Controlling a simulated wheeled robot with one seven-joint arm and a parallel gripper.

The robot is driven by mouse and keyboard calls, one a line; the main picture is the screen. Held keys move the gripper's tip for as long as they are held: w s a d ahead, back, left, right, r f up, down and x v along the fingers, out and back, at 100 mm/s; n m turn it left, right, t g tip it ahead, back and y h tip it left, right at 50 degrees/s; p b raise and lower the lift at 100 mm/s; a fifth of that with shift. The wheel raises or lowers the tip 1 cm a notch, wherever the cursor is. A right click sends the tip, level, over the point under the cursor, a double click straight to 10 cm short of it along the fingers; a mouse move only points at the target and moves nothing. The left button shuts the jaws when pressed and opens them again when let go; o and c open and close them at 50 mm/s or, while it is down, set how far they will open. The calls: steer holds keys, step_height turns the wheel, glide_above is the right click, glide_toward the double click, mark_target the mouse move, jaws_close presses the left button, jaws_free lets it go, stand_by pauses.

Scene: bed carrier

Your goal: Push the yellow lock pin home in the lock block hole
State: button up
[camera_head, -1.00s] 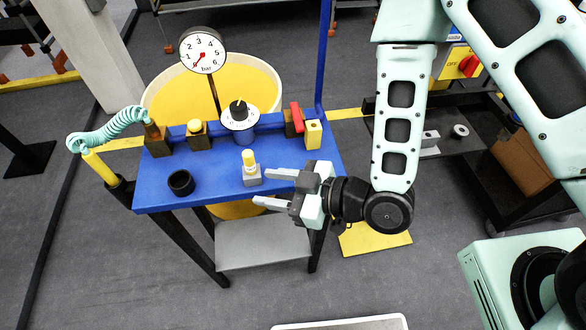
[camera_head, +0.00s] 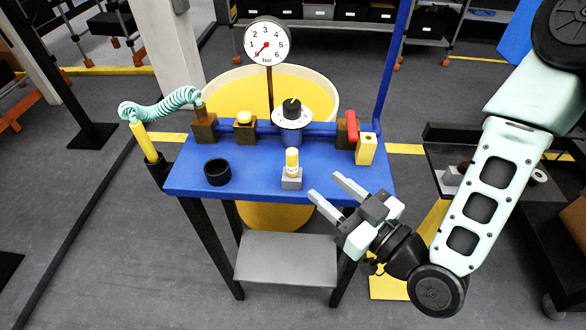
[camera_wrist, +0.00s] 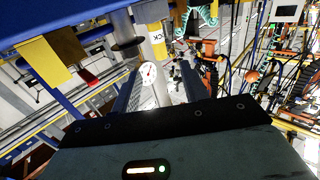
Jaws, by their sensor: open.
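The yellow lock pin (camera_head: 292,158) stands upright in a small grey block (camera_head: 291,183) near the table's front edge. Its pale lower part shows between the yellow head and the block. My gripper (camera_head: 328,187) is open and empty, right of the pin and apart from it, fingers pointing up-left. A yellow block (camera_head: 366,149) with a small dark hole stands at the table's right. In the wrist view the pin (camera_wrist: 157,38), with partly visible lettering, appears beyond and between the finger lines. The yellow block (camera_wrist: 50,55) is at the upper left there.
On the blue table (camera_head: 240,185) are a black ring (camera_head: 217,172), a dial knob (camera_head: 292,112), a gauge (camera_head: 267,42) and a red lever (camera_head: 352,126) beside the yellow block. A blue post (camera_head: 395,70) rises at the right. The tabletop between ring and grey block is clear.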

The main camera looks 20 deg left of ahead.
mark_target(296, 161)
steer(key=x, duration=0.1)
steer(key=p+x, duration=0.1)
steer(key=x, duration=0.2)
steer(key=shift+w+a+r, duration=0.15)
steer(key=shift+a+r, duration=0.1)
steer(key=shift+r, duration=0.05)
steer(key=shift+f+p+x, duration=0.15)
steer(key=shift+p+x, duration=0.65)
steer(key=shift+x, duration=0.85)
steer(key=shift+f+p+x, duration=0.2)
steer(key=shift+p+x, duration=0.55)
steer(key=shift+x, duration=0.85)
jaws_close()
